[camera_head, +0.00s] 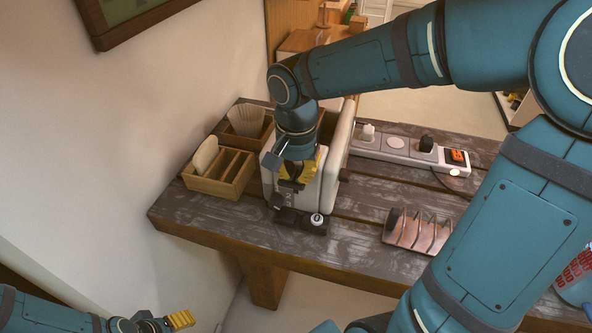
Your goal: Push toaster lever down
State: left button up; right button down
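A white toaster (333,178) stands on the dark wooden table (365,262), left of the table's middle. A round white knob (317,219) shows low on the dark part at its near end. My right gripper (291,188), with yellow pads, points down at the toaster's near end and covers much of it. The lever cannot be made out behind the gripper. Whether the gripper touches the toaster, and how far its fingers are apart, is unclear.
A divided wooden caddy (228,187) and a box with pale paper filters (246,121) stand left of the toaster, near the wall. A white power strip (397,157) lies to the right. A pinkish slotted rack (418,232) sits at front right, partly behind my arm.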

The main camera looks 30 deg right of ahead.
aim_at(296, 182)
notch_tip(296, 182, down, 3)
jog(key=b, duration=0.2)
jog(key=shift+f+b, duration=0.2)
jog(key=shift+b, duration=0.2)
pick_arm(q)
notch_tip(296, 182, down, 3)
jog(key=shift+r, duration=0.1)
pick_arm(e)
jog(key=shift+r, duration=0.15)
jog(key=shift+r+p, duration=0.5)
jog(key=shift+p, duration=0.05)
notch_tip(296, 182, up, 4)
jog(key=p, duration=0.3)
jog(key=shift+f, duration=0.15)
pick_arm(q)
jog(key=v, duration=0.5)
jog(key=shift+r, duration=0.1)
pick_arm(e)
notch_tip(296, 182, up, 9)
